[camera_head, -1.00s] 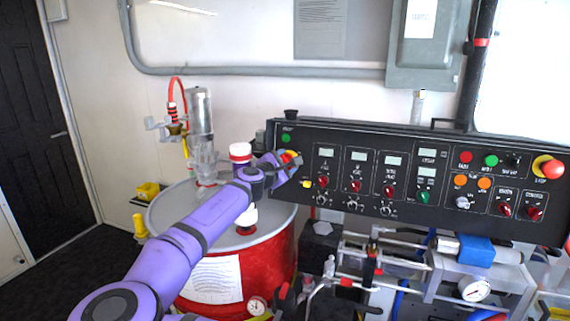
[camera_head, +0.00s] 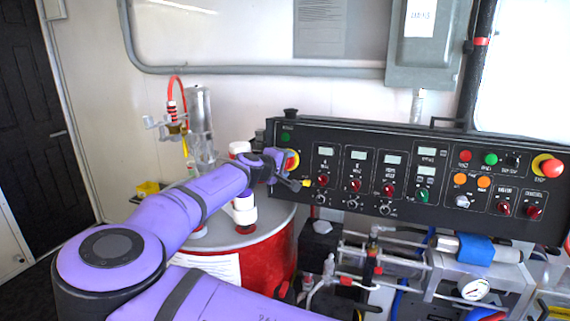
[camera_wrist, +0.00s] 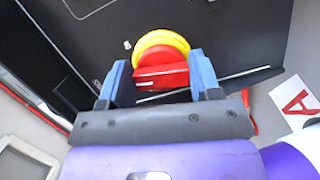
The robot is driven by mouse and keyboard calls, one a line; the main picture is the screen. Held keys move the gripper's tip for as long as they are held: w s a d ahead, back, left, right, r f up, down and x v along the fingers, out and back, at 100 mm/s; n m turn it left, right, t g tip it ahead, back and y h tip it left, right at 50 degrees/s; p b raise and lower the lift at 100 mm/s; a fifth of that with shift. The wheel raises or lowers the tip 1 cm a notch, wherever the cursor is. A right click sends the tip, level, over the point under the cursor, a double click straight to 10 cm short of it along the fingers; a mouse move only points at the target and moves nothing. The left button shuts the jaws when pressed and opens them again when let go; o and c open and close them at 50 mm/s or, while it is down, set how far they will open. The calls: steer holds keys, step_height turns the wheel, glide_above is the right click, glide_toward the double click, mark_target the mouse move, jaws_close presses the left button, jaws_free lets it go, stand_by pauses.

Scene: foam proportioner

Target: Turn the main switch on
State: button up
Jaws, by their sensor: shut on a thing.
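The main switch is a red knob on a yellow round base at the left end of the black control panel (camera_head: 450,150). In the head view its yellow and red edge (camera_head: 292,159) shows just behind my gripper (camera_head: 287,170). In the wrist view the red knob (camera_wrist: 161,76) sits between the two blue-grey fingers of my gripper (camera_wrist: 161,82), with the yellow base (camera_wrist: 160,38) behind it. My gripper is shut on the knob. The gripper hides part of the switch in the head view.
A red drum (camera_head: 270,262) with a grey lid stands below my arm. A red emergency button (camera_head: 552,168) is at the panel's right end. Pipes and a gauge (camera_head: 474,289) lie below the panel.

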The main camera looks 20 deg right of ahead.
steer(key=m+y, duration=0.1)
steer(key=m, duration=0.2)
steer(key=m+y, duration=0.1)
steer(key=m, duration=0.1)
steer(key=shift+a+f+m, duration=0.1)
steer(key=shift+f+m, duration=0.1)
steer(key=shift+m, duration=0.2)
stand_by(0.5)
steer(key=o, duration=0.9)
steer(key=v, duration=1)
steer(key=shift+s+a+r, duration=0.15)
steer(key=shift+s+a, duration=0.05)
steer(key=shift+a, duration=0.15)
steer(key=shift+d, duration=0.1)
